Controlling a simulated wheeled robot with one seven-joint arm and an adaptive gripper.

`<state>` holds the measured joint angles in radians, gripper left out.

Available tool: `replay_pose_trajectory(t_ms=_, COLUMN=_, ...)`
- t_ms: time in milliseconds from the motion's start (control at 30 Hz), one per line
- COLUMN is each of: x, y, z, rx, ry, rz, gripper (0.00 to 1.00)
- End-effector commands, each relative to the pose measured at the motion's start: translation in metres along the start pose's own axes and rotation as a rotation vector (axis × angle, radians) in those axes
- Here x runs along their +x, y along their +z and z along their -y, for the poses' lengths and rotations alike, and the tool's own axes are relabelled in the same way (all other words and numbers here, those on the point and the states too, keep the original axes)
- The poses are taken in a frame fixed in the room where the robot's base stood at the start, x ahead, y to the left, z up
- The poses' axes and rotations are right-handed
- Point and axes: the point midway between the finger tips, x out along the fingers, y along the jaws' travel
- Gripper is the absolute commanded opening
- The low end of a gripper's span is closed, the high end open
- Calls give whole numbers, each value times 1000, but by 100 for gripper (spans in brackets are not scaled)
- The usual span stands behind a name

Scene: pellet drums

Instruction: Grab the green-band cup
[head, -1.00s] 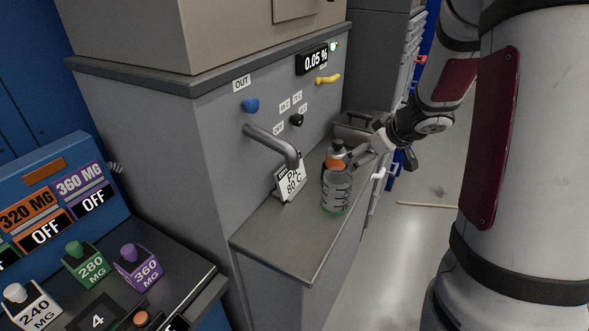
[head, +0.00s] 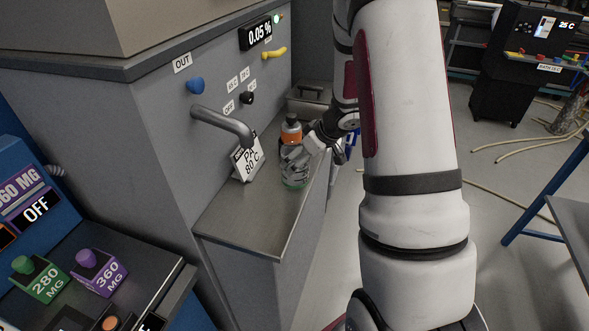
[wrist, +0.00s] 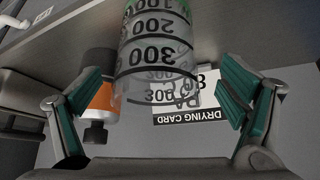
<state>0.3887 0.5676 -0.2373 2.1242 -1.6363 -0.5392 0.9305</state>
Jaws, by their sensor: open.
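The green-band cup (head: 296,181) stands upright on the grey ledge, a clear graduated cup with green at its base. In the wrist view it appears inverted (wrist: 155,52), between my two fingers. My gripper (head: 304,154) is open beside the cup and partly covers its upper part. In the wrist view my gripper (wrist: 163,95) has teal pads spread wide, with gaps showing on both sides of the cup.
An orange-and-black bottle (head: 291,133) stands right behind the cup; it shows close to the left finger in the wrist view (wrist: 103,98). A drying card (head: 248,160) and a metal spout (head: 222,124) are left of the cup. The ledge's front (head: 245,222) is clear.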

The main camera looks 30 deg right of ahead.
Motion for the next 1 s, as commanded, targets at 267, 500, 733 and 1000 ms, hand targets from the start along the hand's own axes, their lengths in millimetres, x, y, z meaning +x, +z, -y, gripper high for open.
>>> replay_pose_trajectory(t_ms=267, x=39, y=-3, z=-4, rx=1, ry=-1, rz=1, gripper=90)
replay_pose_trajectory(t_ms=500, x=44, y=-3, z=-4, rx=0, ry=0, rz=0, gripper=90)
replay_pose_trajectory(t_ms=733, x=44, y=-3, z=-3, rx=0, ry=0, rz=0, gripper=56)
replay_pose_trajectory(t_ms=1000, x=44, y=-3, z=-3, rx=1, ry=-1, rz=1, gripper=38)
